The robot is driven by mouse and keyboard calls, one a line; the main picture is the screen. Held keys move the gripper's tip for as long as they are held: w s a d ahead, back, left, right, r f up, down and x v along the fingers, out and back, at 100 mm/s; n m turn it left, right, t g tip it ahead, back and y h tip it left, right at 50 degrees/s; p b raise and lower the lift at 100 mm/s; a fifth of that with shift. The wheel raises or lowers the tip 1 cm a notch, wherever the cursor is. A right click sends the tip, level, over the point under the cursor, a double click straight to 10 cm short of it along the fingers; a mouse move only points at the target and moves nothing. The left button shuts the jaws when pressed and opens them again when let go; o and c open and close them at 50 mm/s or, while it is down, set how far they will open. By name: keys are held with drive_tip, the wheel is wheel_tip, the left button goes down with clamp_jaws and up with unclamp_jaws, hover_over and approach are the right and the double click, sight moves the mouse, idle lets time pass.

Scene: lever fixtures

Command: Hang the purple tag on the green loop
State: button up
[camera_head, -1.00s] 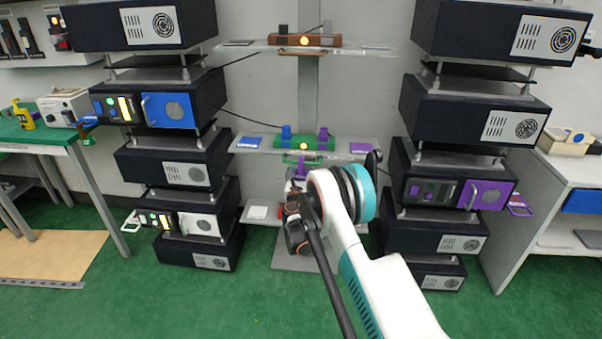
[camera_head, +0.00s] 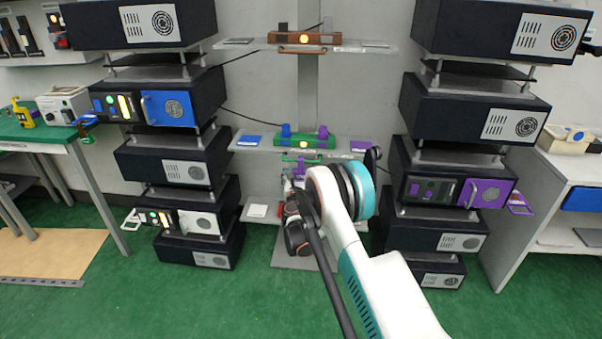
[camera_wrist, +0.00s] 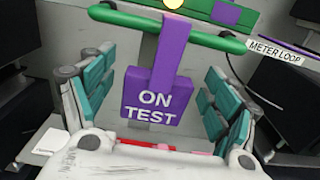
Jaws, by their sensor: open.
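The purple tag (camera_wrist: 152,95), lettered "ON TEST", hangs upright in the wrist view. Its strap rises to the green loop (camera_wrist: 205,38) and crosses over the front of the bar; the back of the strap is hidden. My gripper (camera_wrist: 158,92) is open, with its teal finger pads apart to the left and right of the tag, not visibly touching it. In the head view the green loop (camera_head: 297,160) sits below a green block on the middle shelf, and the tag (camera_head: 298,172) shows as a small purple patch beneath it, partly hidden by my arm.
The green block (camera_head: 304,141) stands on the grey middle shelf (camera_head: 262,150). A "METER LOOP" label (camera_wrist: 275,51) is right of the loop. Stacks of dark instrument boxes stand left (camera_head: 175,160) and right (camera_head: 440,180). Open green floor lies in front.

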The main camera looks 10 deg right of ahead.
drive_tip(key=v, duration=1.1)
drive_tip(key=s+d+r+m+g, duration=0.2)
drive_tip(key=s+d+r+m, duration=0.2)
drive_tip(key=r+m, duration=0.45)
drive_tip(key=s+d+r+m+g, duration=0.25)
drive_tip(key=s+r+m, duration=0.2)
drive_tip(key=r, duration=0.65)
drive_tip(key=s+d+r+m+g, duration=0.1)
drive_tip(key=s+r+m, duration=0.25)
drive_tip(key=s, duration=0.35)
drive_tip(key=s+d+r+m+g, duration=0.2)
drive_tip(key=s+r+m, duration=0.1)
drive_tip(key=s+m, duration=0.3)
drive_tip(key=s+a+f+m+g+y, duration=0.1)
drive_tip(key=s+a+m+y, duration=0.1)
drive_tip(key=s, duration=0.7)
drive_tip(key=s+a+f+m+y, duration=0.1)
drive_tip(key=s+m, duration=0.3)
drive_tip(key=s, duration=0.5)
drive_tip(key=s+a+f+m+g+y, duration=0.1)
drive_tip(key=s+m, duration=0.3)
drive_tip(key=s, duration=0.5)
drive_tip(key=shift+s+a+g+y, duration=0.3)
drive_tip(key=shift+a+g+y, duration=0.05)
drive_tip(key=shift+a+y, duration=0.5)
